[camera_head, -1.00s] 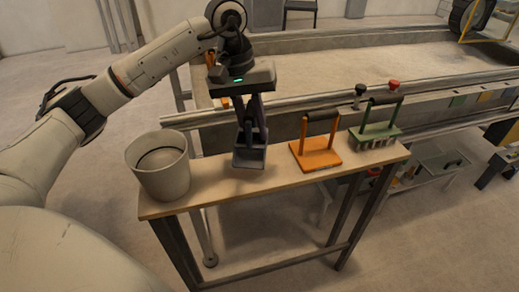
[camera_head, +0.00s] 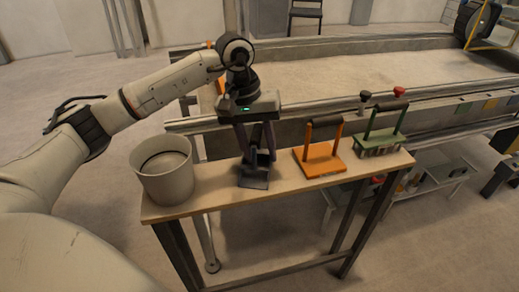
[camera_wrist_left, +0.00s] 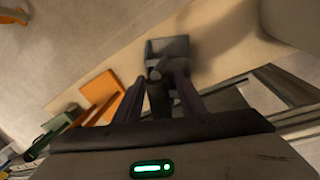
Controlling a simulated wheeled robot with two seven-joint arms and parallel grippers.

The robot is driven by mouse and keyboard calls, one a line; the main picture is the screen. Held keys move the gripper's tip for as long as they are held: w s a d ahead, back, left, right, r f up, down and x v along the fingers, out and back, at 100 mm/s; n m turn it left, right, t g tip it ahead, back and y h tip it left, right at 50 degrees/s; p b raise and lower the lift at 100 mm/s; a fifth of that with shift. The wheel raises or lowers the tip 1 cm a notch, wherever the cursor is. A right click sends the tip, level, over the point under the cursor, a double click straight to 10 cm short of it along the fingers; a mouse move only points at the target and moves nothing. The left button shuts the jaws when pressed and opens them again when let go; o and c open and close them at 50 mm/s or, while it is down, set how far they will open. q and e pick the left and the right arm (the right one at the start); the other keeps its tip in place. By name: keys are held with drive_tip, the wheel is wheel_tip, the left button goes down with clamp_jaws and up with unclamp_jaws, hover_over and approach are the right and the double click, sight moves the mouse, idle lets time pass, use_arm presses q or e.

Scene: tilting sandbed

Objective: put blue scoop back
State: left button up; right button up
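The dark blue-grey scoop (camera_head: 254,178) rests on the wooden shelf (camera_head: 215,196), between the grey bucket and the orange tool, with its handle pointing up. My left gripper (camera_head: 257,154) is right above it, pointing down, with its fingers spread on either side of the handle. In the left wrist view the scoop (camera_wrist_left: 167,50) lies ahead of the fingers, its handle between them with gaps showing. My right gripper is out of view.
A grey bucket (camera_head: 165,172) stands at the shelf's left end. An orange float (camera_head: 320,160) and a green rake (camera_head: 380,142) stand to the right. The sandbed (camera_head: 340,80) lies behind the shelf. A low grey cart (camera_head: 440,175) is at the right.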

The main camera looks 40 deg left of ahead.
use_arm(q)
wheel_tip(320, 180, up, 12)
drive_tip(key=s+a, duration=0.1)
drive_tip(key=a, duration=0.1)
drive_tip(key=shift+p, duration=0.3)
